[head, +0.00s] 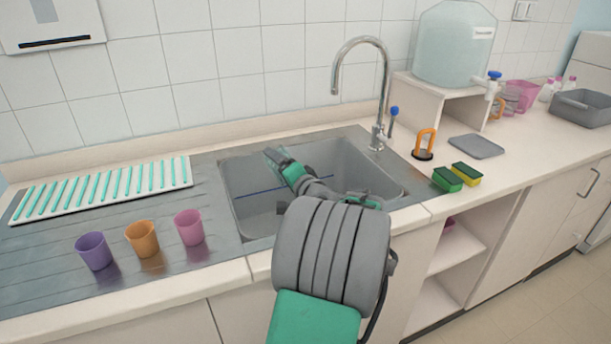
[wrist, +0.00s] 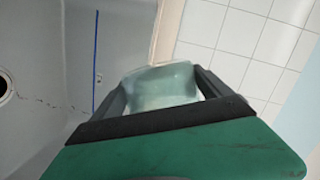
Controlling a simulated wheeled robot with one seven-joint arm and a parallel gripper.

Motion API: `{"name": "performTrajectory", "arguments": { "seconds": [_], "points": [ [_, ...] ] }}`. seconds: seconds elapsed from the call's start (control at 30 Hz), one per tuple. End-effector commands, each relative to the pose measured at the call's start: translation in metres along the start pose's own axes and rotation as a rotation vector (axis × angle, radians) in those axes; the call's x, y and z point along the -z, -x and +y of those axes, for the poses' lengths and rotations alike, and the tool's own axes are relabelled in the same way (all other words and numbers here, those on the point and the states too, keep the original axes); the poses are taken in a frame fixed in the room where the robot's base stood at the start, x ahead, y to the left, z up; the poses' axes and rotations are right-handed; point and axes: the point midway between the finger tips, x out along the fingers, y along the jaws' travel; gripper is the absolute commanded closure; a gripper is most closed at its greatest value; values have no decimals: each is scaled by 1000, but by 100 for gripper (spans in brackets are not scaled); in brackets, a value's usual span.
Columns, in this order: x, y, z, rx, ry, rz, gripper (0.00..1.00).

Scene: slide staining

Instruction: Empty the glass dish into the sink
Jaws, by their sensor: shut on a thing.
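My gripper (wrist: 163,100) is shut on the glass dish (wrist: 160,78), a pale greenish, see-through vessel between the two fingers in the wrist view. The dish looks tilted there; its contents cannot be told. In the head view my gripper (head: 275,156) is over the left-middle part of the grey sink (head: 240,185), and I cannot make out the dish. The wrist view shows the sink (wrist: 50,40) at left, with a dark round drain (wrist: 4,88), a blue line and a thin broken dark trace on its surface.
A tall faucet (head: 384,85) stands behind the sink. Purple (head: 94,251), orange (head: 142,239) and pink (head: 189,228) cups stand on the left drainboard by a striped rack (head: 100,190). Sponges (head: 447,179), an orange-handled item (head: 424,145) and a grey tray (head: 476,146) lie right.

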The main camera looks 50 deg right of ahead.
Motion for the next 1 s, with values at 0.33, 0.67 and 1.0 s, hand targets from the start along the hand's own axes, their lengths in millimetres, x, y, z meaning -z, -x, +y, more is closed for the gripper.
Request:
{"name": "performTrajectory", "arguments": {
  "seconds": [0.33,0.67,1.0],
  "points": [
    [3,0,-2,6,-40,-1,65],
    [5,1,-4,13,-79,-4,65],
    [8,1,-5,18,-120,-6,65]
  ]
}}
